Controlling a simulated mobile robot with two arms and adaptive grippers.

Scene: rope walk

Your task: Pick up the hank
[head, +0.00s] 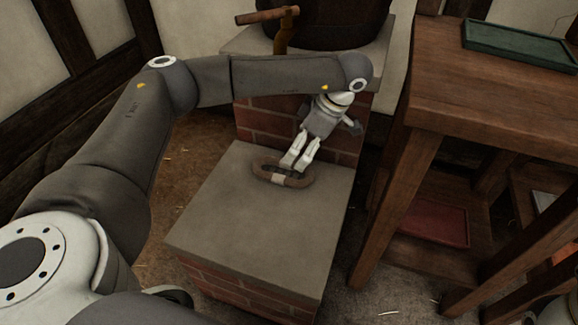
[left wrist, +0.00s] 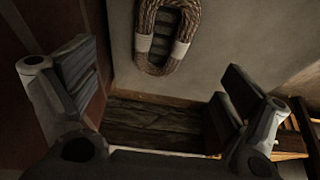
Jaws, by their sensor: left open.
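The hank (head: 300,182) is a brown oval loop of rope with pale bands, lying flat on the grey top of a low brick block (head: 225,215). It also shows at the top of the left wrist view (left wrist: 190,24), with both pale bands visible. My left gripper (head: 295,162) is above the hank's far side, pointing down, and partly covers it in the head view. Its fingers are spread apart in the left wrist view (left wrist: 155,80), with nothing between them. I cannot tell the exact height gap to the rope.
A wooden bench (head: 435,90) at the right carries a green tray (head: 520,45), with a red tray (head: 438,224) below. The block top's front is clear.

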